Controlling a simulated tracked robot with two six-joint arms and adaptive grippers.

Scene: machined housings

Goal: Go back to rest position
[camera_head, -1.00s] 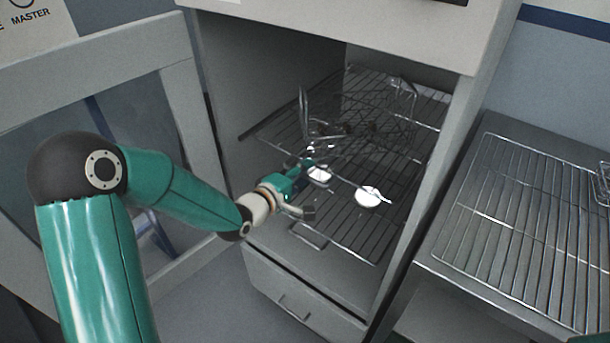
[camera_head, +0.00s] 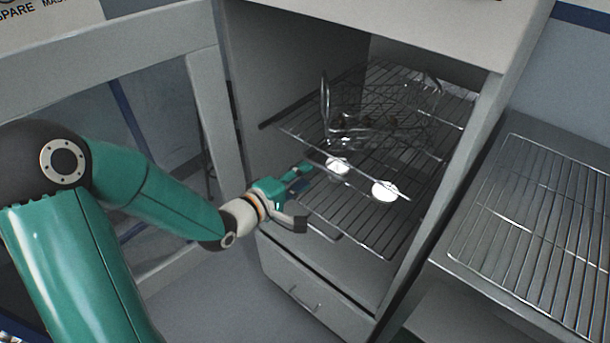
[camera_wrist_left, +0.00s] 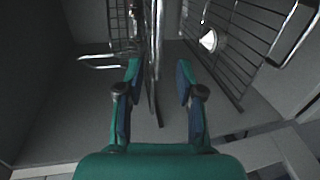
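My left gripper (camera_head: 303,197) is at the front left of the open cabinet, by the front edge of its wire shelves. Its two fingers are spread, and the left wrist view shows the gap between the fingertips (camera_wrist_left: 159,70) with nothing gripped. A shiny metal bar passes behind that gap in the picture. My left arm reaches in from the left, bent at the elbow. My right gripper is in neither view.
A wire basket (camera_head: 385,110) stands on the cabinet's upper rack. Two bright white round spots (camera_head: 385,191) show at the racks. A bench with a wire rack (camera_head: 540,225) stands right.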

